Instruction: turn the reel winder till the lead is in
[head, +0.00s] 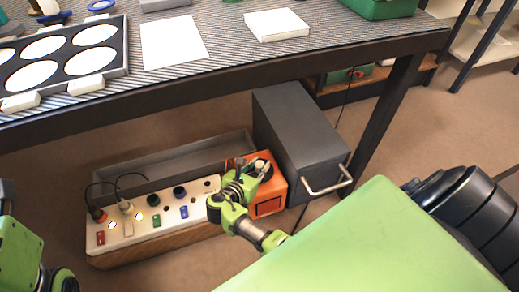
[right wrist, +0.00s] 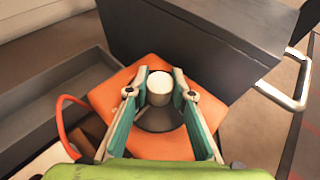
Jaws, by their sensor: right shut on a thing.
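The reel winder is an orange box (head: 270,200) under the table, at the right end of the socket strip. It also shows in the right wrist view (right wrist: 110,98), with a dark round hub (right wrist: 160,118) on top and a pale knob (right wrist: 159,86) standing on it. My right gripper (head: 254,170) reaches down over the box. In the right wrist view its two fingers (right wrist: 160,92) are shut on the knob, one on each side. An orange lead (right wrist: 62,112) curves out at the box's left side; its far end is hidden. My left arm shows only in part at the left edge, without its gripper.
A dark grey case (head: 300,125) with a metal handle (head: 326,183) stands close right of the winder. The white-topped socket strip (head: 150,232) with plugs and switches lies left, a grey tray (head: 185,160) behind it. Brown floor in front is clear.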

